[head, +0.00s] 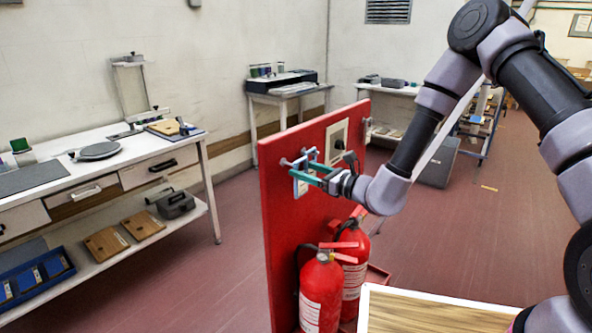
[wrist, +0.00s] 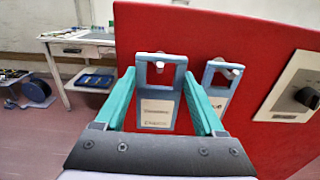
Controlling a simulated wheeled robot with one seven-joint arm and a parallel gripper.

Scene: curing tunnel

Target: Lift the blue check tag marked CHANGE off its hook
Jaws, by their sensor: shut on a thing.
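The blue check tag (wrist: 156,110) has a white label whose lower line seems to read CHANGE, though the print is blurred. It hangs flat against the red board (head: 275,215), with a pale hook (wrist: 160,66) showing in its upper opening. My gripper (wrist: 159,76) has its teal fingers on either side of the tag and is shut on its edges. In the head view my gripper (head: 309,170) is up against the board's left part, and the fingers partly cover the tag.
A second blue tag (wrist: 219,88) hangs on its own hook (wrist: 233,70) close to the right. A rotary switch panel (wrist: 293,88) is further right. Two red fire extinguishers (head: 321,293) stand below the board. A wooden-topped surface (head: 430,312) lies in front.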

